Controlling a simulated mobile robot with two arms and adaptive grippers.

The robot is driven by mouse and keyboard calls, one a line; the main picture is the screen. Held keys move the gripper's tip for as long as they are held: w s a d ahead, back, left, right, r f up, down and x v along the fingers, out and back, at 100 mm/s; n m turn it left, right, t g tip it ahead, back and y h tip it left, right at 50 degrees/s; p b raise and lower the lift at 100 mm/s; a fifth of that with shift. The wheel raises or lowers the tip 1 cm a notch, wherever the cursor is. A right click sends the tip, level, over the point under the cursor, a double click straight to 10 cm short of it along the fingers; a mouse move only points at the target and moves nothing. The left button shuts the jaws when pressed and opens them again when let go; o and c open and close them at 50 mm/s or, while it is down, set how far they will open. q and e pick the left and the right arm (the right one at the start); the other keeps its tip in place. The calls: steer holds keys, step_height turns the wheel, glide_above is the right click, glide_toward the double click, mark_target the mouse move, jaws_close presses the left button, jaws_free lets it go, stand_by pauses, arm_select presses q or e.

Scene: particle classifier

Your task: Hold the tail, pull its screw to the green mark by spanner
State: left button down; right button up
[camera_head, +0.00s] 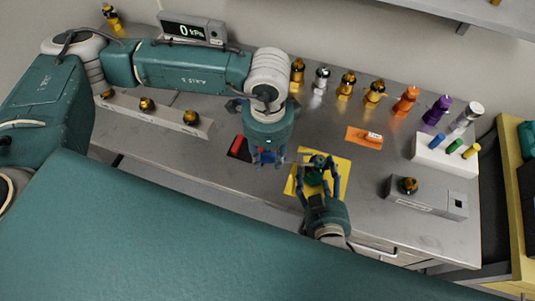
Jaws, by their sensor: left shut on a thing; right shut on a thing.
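My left gripper (268,160) points down over the bench, beside a red and black patch (239,148). It is shut on a small part with a bit of red showing, mostly hidden by the fingers. My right gripper (317,178) reaches in from the front over a yellow mat (339,162). It is shut on a small dark green part (318,162), which is upright and partly covered by the fingers. I cannot tell which held part is the tail and which is the spanner. The screw and the green mark are too small to make out.
A white rack (440,156) and a grey block (425,197) are at the right. A pressure display (192,29) stands behind my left arm.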

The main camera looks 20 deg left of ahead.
arm_select(q)
steer(key=shift+w+d, duration=0.25)
steer(key=shift+d, duration=0.45)
steer(key=shift+w+d, duration=0.25)
steer(key=shift+d, duration=0.4)
stand_by(0.6)
steer(key=c, duration=1.9)
jaws_free()
jaws_close()
